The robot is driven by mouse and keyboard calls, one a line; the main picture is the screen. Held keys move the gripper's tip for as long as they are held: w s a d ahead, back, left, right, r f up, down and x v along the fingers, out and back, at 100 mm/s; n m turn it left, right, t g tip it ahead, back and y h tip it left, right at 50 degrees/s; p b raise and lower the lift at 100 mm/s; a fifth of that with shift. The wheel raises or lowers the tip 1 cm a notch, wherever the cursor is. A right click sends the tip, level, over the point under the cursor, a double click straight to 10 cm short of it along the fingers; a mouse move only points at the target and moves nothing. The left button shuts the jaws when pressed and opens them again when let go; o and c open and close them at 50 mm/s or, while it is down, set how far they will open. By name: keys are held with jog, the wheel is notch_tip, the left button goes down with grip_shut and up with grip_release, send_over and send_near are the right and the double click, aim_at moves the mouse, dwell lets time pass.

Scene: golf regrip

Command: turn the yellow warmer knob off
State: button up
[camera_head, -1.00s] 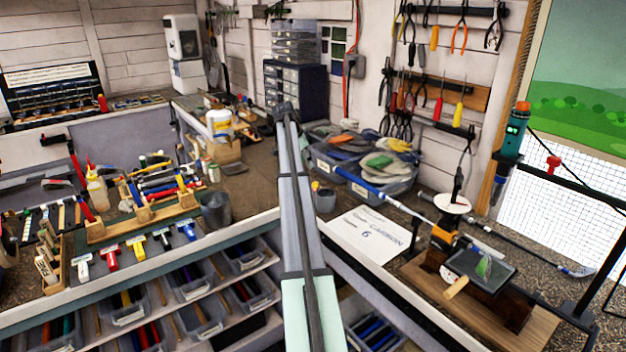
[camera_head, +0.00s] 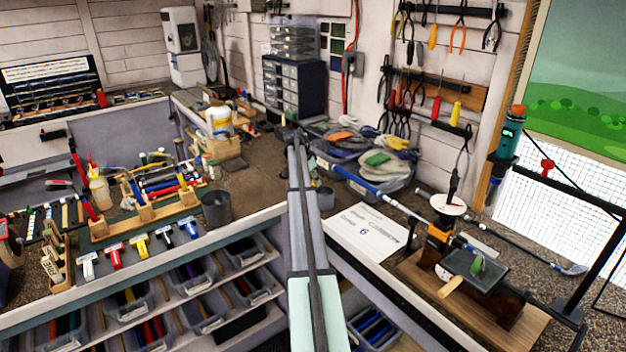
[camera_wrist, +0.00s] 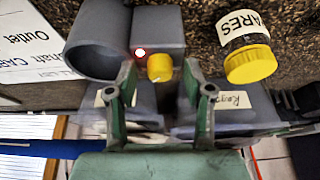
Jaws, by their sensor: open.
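The yellow warmer knob (camera_wrist: 160,68) sits on the front of a grey box in the wrist view. A small lit red light (camera_wrist: 140,52) is just left of the knob. A round open grey cup (camera_wrist: 97,45) joins the box on the left. My gripper (camera_wrist: 159,72) is open, with one green-grey finger on each side of the knob. I cannot tell whether either finger touches it. In the head view the grey cup (camera_head: 326,199) stands near the bench edge, partly behind my arm; the knob and my gripper are not clearly visible there.
A jar with a yellow lid (camera_wrist: 250,65) stands close to the right of the knob. Labelled grey bins (camera_wrist: 228,108) lie below the bench edge. A white sheet (camera_head: 366,233) lies right of the cup, and grey tubs (camera_head: 375,170) of gloves stand behind it.

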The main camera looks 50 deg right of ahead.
grip_shut()
jog(key=shift+n+b, duration=0.3)
jog(key=shift+b, duration=0.05)
jog(key=n+b, duration=0.1)
jog(key=n+t+b, duration=0.1)
jog(key=shift+s+f+n, duration=0.2)
jog(key=shift+n, duration=0.1)
jog(key=n+t+b, duration=0.2)
jog(key=n+b, duration=0.1)
jog(key=n, duration=0.2)
jog(key=shift+s+r, duration=0.1)
jog(key=shift+s, duration=0.05)
jog(key=n+t+b, duration=0.1)
jog(key=n, duration=0.2)
jog(key=n+y+b, duration=0.1)
jog(key=n, duration=0.1)
jog(key=shift+s+d+n+t+y, duration=0.1)
jog(key=shift+d+n+t+y, duration=0.1)
jog(key=shift+n+t+y, duration=0.15)
jog(key=shift+r+n+t+y+b, duration=0.15)
jog(key=shift+n+y+b, duration=0.25)
jog(key=shift+n, duration=0.65)
jog(key=shift+f+n+t+y+b, duration=0.1)
jog(key=shift+n+t+y+b, duration=0.3)
jog(key=shift+n, duration=0.6)
